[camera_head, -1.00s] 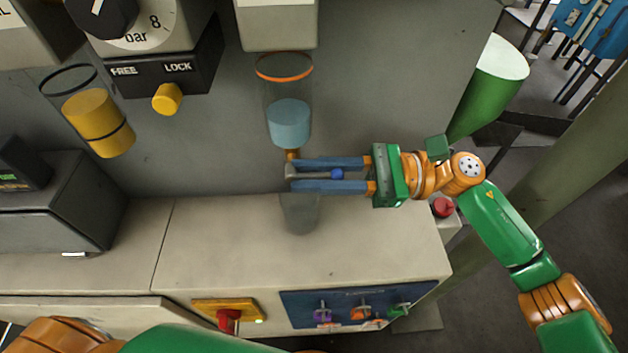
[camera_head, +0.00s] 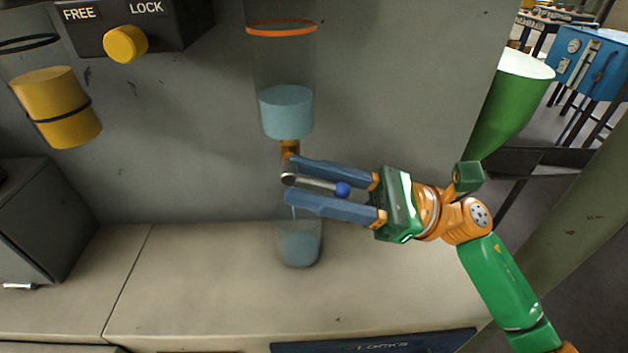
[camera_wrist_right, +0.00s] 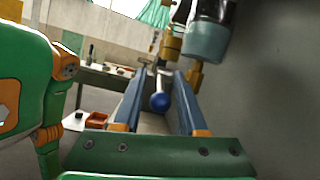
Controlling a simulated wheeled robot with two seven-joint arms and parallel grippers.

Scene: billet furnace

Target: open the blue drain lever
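The drain lever (camera_head: 318,185) is a short metal bar with a blue ball knob (camera_head: 343,189), below the brass outlet of a clear cylinder (camera_head: 281,70) holding blue liquid. Its bar slants slightly down to the right. My right gripper (camera_head: 290,178) reaches in from the right, its two blue fingers apart, one above and one below the bar. The knob also shows between the fingers in the right wrist view (camera_wrist_right: 160,102), with gaps on both sides. A clear beaker (camera_head: 299,245) stands under the outlet with bluish liquid in it, and a thin stream seems to fall into it. My left gripper is out of view.
The grey wall (camera_head: 400,90) is close behind the lever. A pale bench top (camera_head: 200,290) lies below, mostly clear. A yellow vessel (camera_head: 57,105) and a yellow knob (camera_head: 125,43) under FREE and LOCK are at left. A green funnel-shaped bin (camera_head: 510,100) is at right.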

